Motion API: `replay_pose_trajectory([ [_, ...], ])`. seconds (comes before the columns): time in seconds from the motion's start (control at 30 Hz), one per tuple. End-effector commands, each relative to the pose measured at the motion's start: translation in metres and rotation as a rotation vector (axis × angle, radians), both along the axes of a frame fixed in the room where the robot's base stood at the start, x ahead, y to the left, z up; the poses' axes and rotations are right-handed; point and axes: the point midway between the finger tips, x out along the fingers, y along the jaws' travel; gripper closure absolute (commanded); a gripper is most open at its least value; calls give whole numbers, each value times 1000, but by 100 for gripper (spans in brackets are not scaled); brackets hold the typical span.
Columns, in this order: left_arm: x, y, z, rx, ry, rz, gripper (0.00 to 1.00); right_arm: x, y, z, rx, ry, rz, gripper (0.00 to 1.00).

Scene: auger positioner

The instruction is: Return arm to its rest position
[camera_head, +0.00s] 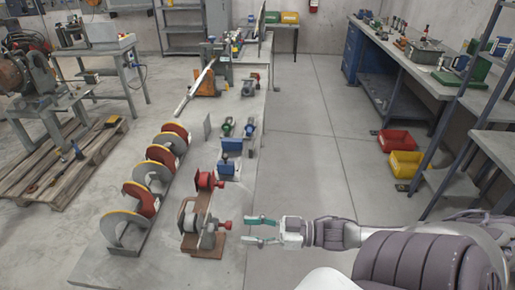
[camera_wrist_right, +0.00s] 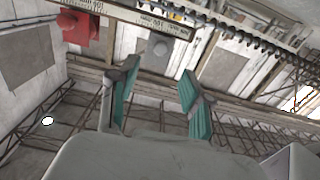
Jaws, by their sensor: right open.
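My right arm (camera_head: 345,233) reaches in from the right in the head view. Its gripper (camera_head: 262,230) is open and empty, with its teal-lined fingers apart. The fingertips are just right of the red-and-grey device on a wooden base (camera_head: 203,228), near the table's right edge. In the right wrist view the two teal fingers (camera_wrist_right: 155,92) are spread with nothing between them. A red part (camera_wrist_right: 85,28) shows at the upper left of that view. My left gripper is not in view.
A long grey table (camera_head: 170,262) carries an auger screw (camera_head: 140,195), blue clamps (camera_head: 230,150) and other tools. Red (camera_head: 397,141) and yellow (camera_head: 405,163) bins stand on the floor at right, near a workbench (camera_head: 405,60). The floor between (camera_head: 315,130) is clear.

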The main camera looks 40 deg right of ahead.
Motion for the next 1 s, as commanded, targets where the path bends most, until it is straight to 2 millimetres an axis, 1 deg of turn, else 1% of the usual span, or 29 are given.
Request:
replay_pose_trajectory([
  [0.07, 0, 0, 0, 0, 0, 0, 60, -6, -5, -1, -1, 2, 0, 51],
  [0.2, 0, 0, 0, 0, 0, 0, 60, -11, -9, 0, -1, 1, 1, 51],
  [0.8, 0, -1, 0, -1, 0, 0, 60, -11, -10, -1, -1, 0, -2, 51],
  [0.87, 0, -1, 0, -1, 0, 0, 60, -10, -14, -6, -10, 6, -20, 51],
  [0.93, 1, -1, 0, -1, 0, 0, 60, -8, -26, -22, -34, 23, -70, 51],
  [0.97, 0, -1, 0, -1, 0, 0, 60, -6, -34, -33, -50, 36, -102, 51],
  [1.0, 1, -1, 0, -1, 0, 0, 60, -6, -46, -50, -76, 59, -153, 51],
])
